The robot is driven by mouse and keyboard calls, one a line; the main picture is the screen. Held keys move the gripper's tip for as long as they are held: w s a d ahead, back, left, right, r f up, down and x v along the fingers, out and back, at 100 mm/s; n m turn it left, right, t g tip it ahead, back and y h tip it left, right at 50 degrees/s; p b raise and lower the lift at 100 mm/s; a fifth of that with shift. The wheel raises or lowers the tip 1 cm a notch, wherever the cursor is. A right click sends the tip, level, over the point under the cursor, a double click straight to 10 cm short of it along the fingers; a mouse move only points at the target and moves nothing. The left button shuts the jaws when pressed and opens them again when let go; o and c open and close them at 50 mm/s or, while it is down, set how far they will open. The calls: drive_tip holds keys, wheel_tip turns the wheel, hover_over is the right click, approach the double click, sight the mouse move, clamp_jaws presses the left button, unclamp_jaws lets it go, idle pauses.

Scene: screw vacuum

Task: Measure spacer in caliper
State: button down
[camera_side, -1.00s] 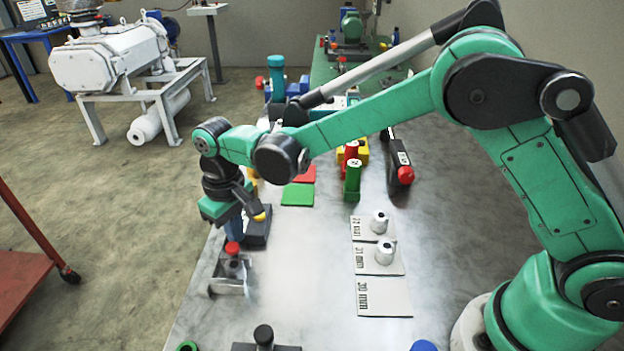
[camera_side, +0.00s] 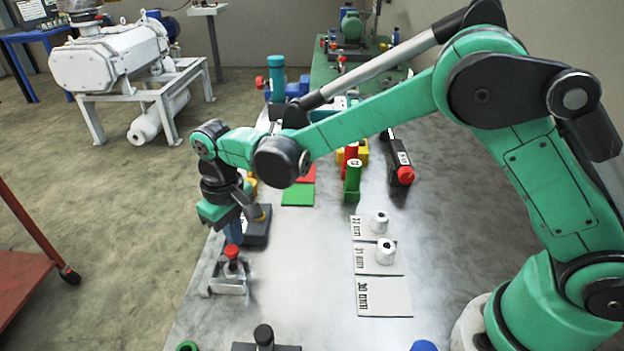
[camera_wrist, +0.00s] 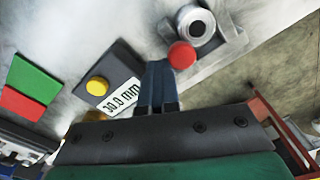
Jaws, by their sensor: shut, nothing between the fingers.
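The caliper (camera_side: 228,284) stands at the table's left edge with a red button (camera_side: 232,251). In the wrist view a grey ring-shaped spacer (camera_wrist: 196,26) sits at the caliper, beside the red button (camera_wrist: 182,55). The dark readout block (camera_wrist: 116,72) has a yellow button (camera_wrist: 97,86) and shows "30.0 mm" on its display (camera_wrist: 120,98). My gripper (camera_side: 234,232) is shut and empty, with its blue fingertips (camera_wrist: 157,75) between the readout and the red button in the wrist view. I cannot tell whether they touch anything.
Grey spacers (camera_side: 379,222) (camera_side: 386,251) stand on two labelled plates. The 30 mm plate (camera_side: 384,297) is bare. Green (camera_side: 298,194) and red (camera_side: 306,174) pads lie further back. A black tool with a red end (camera_side: 400,170) is to the right. The table's middle is clear.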

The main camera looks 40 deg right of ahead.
idle(0.4)
drive_tip(key=shift+w+d, duration=0.35)
drive_tip(key=shift+w, duration=0.05)
wheel_tip(320, 180, up, 6)
idle(0.8)
drive_tip(key=s+d+r+m+t, duration=0.1)
drive_tip(key=s+d+r+t, duration=0.2)
drive_tip(key=s+d+r, duration=0.4)
drive_tip(key=s+d+f+m+t, duration=0.2)
drive_tip(key=s+d+t, duration=0.2)
drive_tip(key=d, duration=0.4)
drive_tip(key=shift+s+d+f, duration=0.15)
drive_tip(key=shift+s+f, duration=0.1)
drive_tip(key=shift+s, duration=0.65)
